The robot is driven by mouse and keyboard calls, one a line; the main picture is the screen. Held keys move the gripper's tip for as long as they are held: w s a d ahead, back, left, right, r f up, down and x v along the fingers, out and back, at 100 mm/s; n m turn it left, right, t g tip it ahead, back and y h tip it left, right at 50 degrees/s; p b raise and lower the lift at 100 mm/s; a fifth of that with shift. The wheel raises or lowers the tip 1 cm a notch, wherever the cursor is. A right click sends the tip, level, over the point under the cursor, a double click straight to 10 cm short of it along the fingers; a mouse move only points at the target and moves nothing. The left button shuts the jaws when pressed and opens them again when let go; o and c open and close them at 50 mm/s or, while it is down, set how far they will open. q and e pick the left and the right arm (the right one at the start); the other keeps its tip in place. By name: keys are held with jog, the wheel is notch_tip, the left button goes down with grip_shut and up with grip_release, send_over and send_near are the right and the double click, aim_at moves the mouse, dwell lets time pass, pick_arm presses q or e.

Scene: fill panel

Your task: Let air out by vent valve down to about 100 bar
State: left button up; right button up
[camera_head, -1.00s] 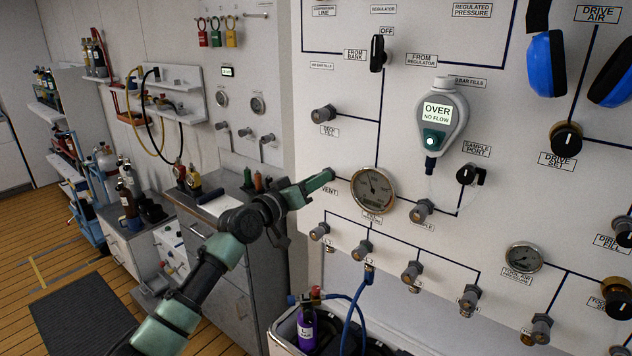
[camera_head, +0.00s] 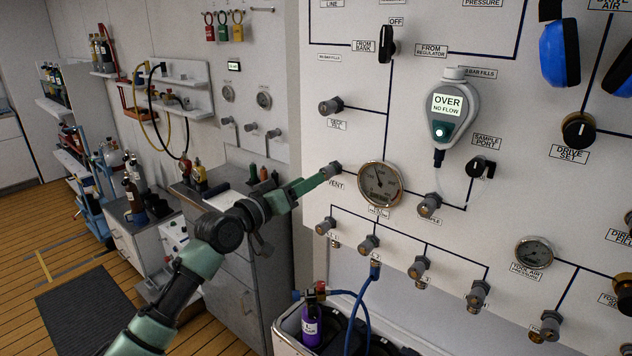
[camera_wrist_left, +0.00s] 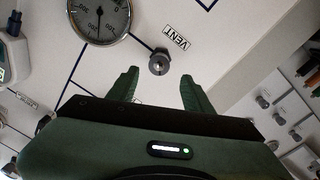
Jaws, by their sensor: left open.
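The vent valve's grey knob (camera_head: 335,168) sticks out of the white panel, left of a round pressure gauge (camera_head: 380,183). The gauge needle is too small to read surely. A VENT label (camera_head: 336,185) sits below the knob. My left gripper (camera_head: 322,177) is open, its fingertips close to the knob in the head view. In the left wrist view the knob (camera_wrist_left: 158,62) lies just beyond the two spread fingers (camera_wrist_left: 160,86), roughly centred between them, with nothing held. The gauge (camera_wrist_left: 100,18) is at the top left there. My right gripper is not in view.
A meter reading OVER, NO FLOW (camera_head: 445,115) hangs on the panel right of the gauge. Several outlet fittings line the panel below, one with a blue hose (camera_head: 372,295). A purple bottle (camera_head: 311,326) stands in a bin below. A grey cabinet (camera_head: 232,265) is behind my left arm.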

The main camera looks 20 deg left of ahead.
pick_arm(q)
jog(key=shift+v, duration=0.9)
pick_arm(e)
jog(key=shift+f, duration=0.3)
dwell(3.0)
